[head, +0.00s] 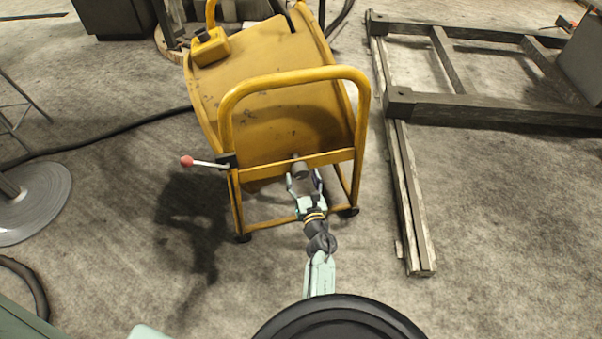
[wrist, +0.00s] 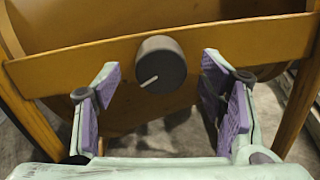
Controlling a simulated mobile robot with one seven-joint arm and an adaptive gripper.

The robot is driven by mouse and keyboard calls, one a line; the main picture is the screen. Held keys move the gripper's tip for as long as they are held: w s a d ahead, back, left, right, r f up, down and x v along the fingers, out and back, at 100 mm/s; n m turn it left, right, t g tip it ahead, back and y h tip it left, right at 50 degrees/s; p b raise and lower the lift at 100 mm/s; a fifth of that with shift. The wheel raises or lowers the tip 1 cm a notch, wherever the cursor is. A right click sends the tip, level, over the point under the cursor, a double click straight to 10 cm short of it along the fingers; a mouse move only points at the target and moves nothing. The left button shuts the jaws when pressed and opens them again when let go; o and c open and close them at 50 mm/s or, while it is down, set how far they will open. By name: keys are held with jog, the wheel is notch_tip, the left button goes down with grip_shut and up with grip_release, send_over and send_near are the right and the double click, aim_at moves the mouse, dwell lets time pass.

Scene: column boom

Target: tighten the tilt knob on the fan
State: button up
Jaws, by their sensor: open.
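The fan (head: 265,100) is a large yellow drum on a yellow tube frame, standing on the floor ahead of me. Its tilt knob is a dark round knob (head: 300,169) on the yellow crossbar, and it also shows in the wrist view (wrist: 161,64) with a pale pointer line towards its lower left. My gripper (head: 304,184) is open just in front of the knob. In the wrist view its purple-padded fingers (wrist: 160,92) stand apart, one on each side below the knob, with gaps between. Nothing is between the fingertips that I can see them touching.
A lever with a red ball end (head: 187,161) sticks out left of the fan frame. A dark timber frame (head: 480,108) lies on the right. A black cable (head: 110,132) runs across the floor on the left, near a round metal base (head: 40,205).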

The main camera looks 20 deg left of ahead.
jog(key=shift+x, duration=1.3)
jog(key=shift+c, duration=0.5)
jog(key=c, duration=1.1)
